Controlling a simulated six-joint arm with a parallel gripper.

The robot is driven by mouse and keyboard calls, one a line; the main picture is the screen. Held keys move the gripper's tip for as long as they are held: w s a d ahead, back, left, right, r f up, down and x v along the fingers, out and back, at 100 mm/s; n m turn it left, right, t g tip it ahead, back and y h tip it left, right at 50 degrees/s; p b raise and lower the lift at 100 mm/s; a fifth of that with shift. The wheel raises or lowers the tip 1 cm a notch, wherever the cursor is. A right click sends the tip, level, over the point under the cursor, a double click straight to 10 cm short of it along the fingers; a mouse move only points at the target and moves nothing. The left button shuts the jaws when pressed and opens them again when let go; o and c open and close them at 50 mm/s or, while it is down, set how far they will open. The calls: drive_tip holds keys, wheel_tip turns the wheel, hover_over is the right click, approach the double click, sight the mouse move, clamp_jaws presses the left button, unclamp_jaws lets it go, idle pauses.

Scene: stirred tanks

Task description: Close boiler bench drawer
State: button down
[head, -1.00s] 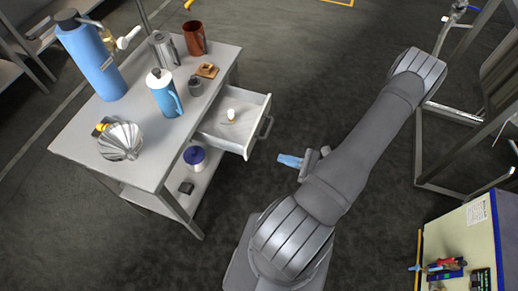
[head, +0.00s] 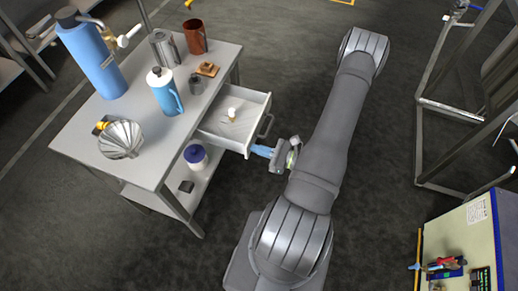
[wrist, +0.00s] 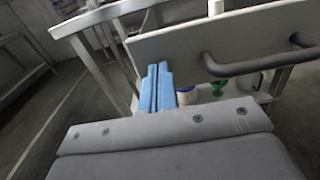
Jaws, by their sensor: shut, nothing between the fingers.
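The bench drawer (head: 238,138) is pulled out from the right side of the boiler bench (head: 140,165). A small white-topped item (head: 231,114) stands inside it. In the wrist view the drawer front (wrist: 185,48) fills the upper middle, with its dark bar handle (wrist: 255,64) to the right. My gripper (head: 256,150) has blue fingers and is shut and empty. It is at the drawer front, below the handle in the head view. The blue fingers (wrist: 157,90) point at the front's lower left part in the wrist view. I cannot tell whether they touch it.
The bench top holds a tall blue flask (head: 90,55), a blue jug (head: 164,92), a metal pitcher (head: 164,47), a brown mug (head: 195,37) and a fluted metal piece (head: 121,139). A blue-lidded jar (head: 196,157) stands on the lower shelf.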

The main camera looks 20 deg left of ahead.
sight(204, 133)
drive_tip(key=shift+a, duration=0.1)
drive_tip(key=a, duration=2.1)
drive_tip(key=shift+a+r, duration=0.1)
drive_tip(key=shift+a, duration=0.25)
drive_tip(key=d, duration=1.4)
drive_tip(key=shift+d, duration=0.35)
drive_tip(key=a, duration=1.4)
